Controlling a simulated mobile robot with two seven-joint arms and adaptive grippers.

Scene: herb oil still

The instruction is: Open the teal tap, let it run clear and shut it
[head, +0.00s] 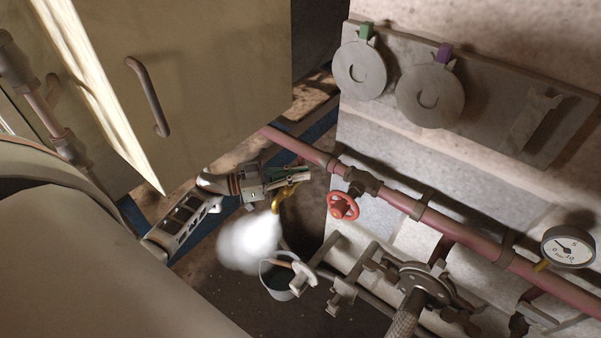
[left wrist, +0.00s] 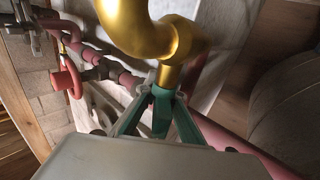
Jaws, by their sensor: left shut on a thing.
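The teal tap has a teal handle (left wrist: 160,116) and a curved brass spout (left wrist: 148,38) in the left wrist view. In the head view the brass spout (head: 279,198) points down by the red pipe. My left gripper (head: 288,177) is shut on the teal handle and partly hides it. A thick white cloud of steam (head: 248,243) hangs below the spout, over the left side of a grey bucket (head: 278,282) on the floor. The tap looks open. Whether liquid runs inside the cloud cannot be told. My right gripper is not in view.
A red pipe (head: 450,232) runs along the wall, with a red handwheel (head: 342,206) and a gauge (head: 568,247). A flanged fitting (head: 418,285) is below. A cabinet door with a handle (head: 147,97) stands at upper left. Tagged discs (head: 360,70) hang on a wall board.

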